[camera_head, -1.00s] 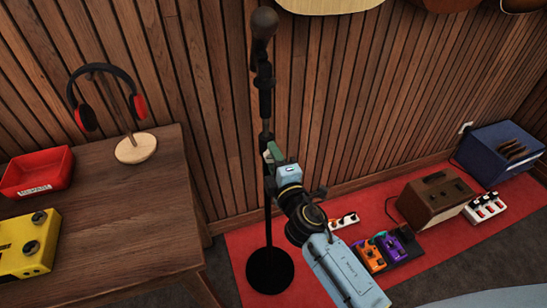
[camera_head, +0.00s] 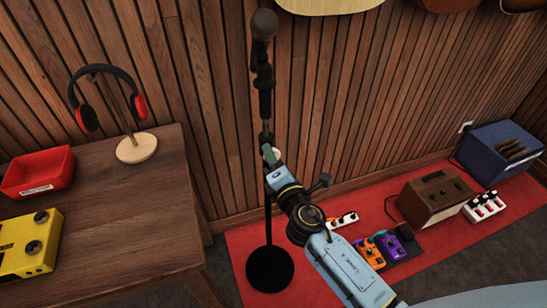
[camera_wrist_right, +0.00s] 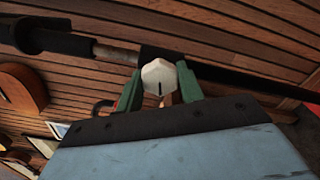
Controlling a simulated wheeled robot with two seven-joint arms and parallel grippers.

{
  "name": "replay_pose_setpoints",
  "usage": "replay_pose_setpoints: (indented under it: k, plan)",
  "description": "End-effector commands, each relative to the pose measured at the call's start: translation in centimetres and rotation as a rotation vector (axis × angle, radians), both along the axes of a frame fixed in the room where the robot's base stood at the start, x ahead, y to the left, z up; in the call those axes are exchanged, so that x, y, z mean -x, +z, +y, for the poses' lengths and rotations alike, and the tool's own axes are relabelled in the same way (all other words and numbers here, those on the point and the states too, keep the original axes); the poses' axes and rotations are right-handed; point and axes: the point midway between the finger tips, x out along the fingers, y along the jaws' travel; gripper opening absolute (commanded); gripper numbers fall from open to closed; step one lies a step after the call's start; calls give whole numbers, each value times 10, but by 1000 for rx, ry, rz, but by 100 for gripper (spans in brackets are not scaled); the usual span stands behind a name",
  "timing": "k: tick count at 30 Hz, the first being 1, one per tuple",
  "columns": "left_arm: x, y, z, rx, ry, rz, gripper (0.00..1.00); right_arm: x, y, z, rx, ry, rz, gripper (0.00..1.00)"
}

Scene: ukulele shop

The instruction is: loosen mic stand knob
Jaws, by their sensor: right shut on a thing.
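The mic stand (camera_head: 267,200) stands upright on a round black base (camera_head: 270,268), with a microphone (camera_head: 264,24) at its top. My right gripper (camera_head: 269,152) is at the stand's pole, about halfway up. In the right wrist view, its green fingers (camera_wrist_right: 158,90) are shut on a pale faceted knob (camera_wrist_right: 159,76) with a dark line on its face. The knob sits against the dark part of the pole, which runs across the top of that view. In the head view the knob is mostly hidden by the gripper. My left gripper is not in view.
A wooden table (camera_head: 120,215) at left holds a headphone stand (camera_head: 136,148), a red tray (camera_head: 38,172) and a yellow pedal (camera_head: 28,243). Pedals (camera_head: 392,247), a power strip (camera_head: 343,220) and amplifiers (camera_head: 435,196) are on the red mat. A slatted wall is behind.

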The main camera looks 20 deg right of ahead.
Motion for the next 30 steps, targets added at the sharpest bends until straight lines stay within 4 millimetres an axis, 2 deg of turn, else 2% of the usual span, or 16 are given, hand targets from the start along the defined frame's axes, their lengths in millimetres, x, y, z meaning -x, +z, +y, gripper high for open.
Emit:
replay_pose_setpoints:
  k: [10,11,15,25,30]
  plan:
    - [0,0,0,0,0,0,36,0,0,0,2,1,0,15]
    - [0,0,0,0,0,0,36,0,0,0,2,1,0,40]
    - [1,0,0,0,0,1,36,0,0,0,1,1,0,58]
    - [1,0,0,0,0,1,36,3,-1,0,1,0,1,59]
    - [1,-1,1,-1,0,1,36,23,-1,-1,2,1,2,59]
